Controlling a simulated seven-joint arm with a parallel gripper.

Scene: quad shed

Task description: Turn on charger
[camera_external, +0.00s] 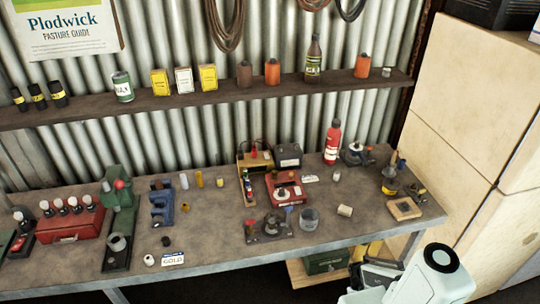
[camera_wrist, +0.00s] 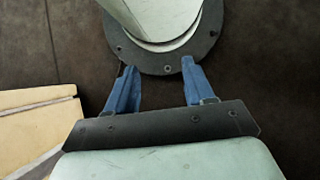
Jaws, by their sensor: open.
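A red device with a dial on top (camera_external: 287,188) sits mid-bench in the external view. It may be the charger, but I cannot read any label or see its switch clearly. A dark battery-like box (camera_external: 288,156) stands behind it, and a wooden-sided box with a red part on top (camera_external: 255,160) is at its left. My gripper (camera_wrist: 157,68) is open with two blue fingers apart and nothing held. It is away from the bench items; the wrist view shows dark floor and my own pale base with its bolted ring. None of the bench items shows there.
The workbench (camera_external: 210,215) is crowded. A clamp-like tool (camera_external: 270,228) and a glass jar (camera_external: 309,218) stand in front of the red device, and a red extinguisher (camera_external: 332,142) behind right. A shelf (camera_external: 215,90) runs above. A pale cabinet (camera_external: 465,110) borders the right.

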